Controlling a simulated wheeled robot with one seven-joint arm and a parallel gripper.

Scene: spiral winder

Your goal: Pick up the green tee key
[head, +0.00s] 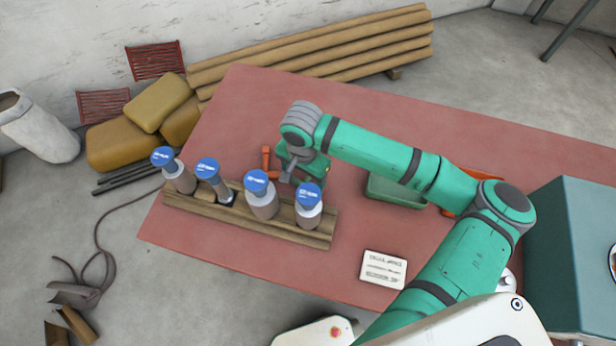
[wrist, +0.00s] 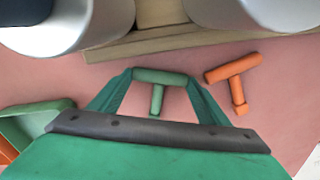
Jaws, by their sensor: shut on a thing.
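The green tee key (wrist: 158,77) shows in the wrist view, with its crossbar between my fingertips and its stem pointing back toward my palm. My gripper (wrist: 160,80) is shut on the ends of the crossbar. In the head view my gripper (head: 292,176) is low over the red table, behind the wooden rack, and hides the green key. An orange tee key (wrist: 234,80) lies on the table just right of my gripper in the wrist view. It also shows in the head view (head: 266,157), left of my gripper.
The wooden rack (head: 240,220) holds several blue-capped bottles, close to my gripper. A green tray (head: 396,192) stands to the right, with an orange item (head: 484,175) behind my arm. A white printed card (head: 383,269) lies near the front edge. The table's back part is clear.

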